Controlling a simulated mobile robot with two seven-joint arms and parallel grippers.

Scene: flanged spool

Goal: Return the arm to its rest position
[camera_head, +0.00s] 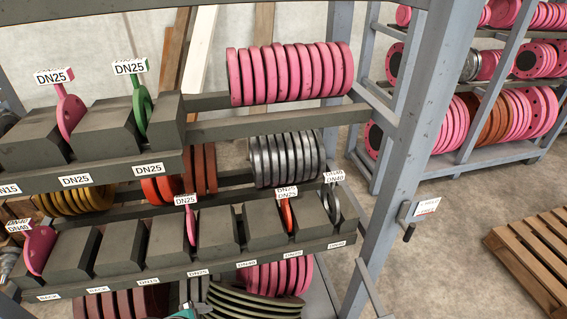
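I see no clear view of either of my grippers. A small teal and grey part (187,314) is cut off by the bottom edge, and I cannot tell what it is. Tagged spade-shaped pieces stand in slots of the rack: a pink one (70,112) and a green one (142,106) on the upper shelf (215,137). On the lower shelf (120,287) stand a pink one (39,248) at the left, a thin pink one (191,225), a red one (286,214) and a grey one (332,202).
Rows of pink discs (290,73) and grey discs (287,159) sit on rails behind the shelves. A grey upright post (408,150) stands to the right, with a small tag box (419,208). A wooden pallet (530,255) lies at far right. Floor between post and pallet is clear.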

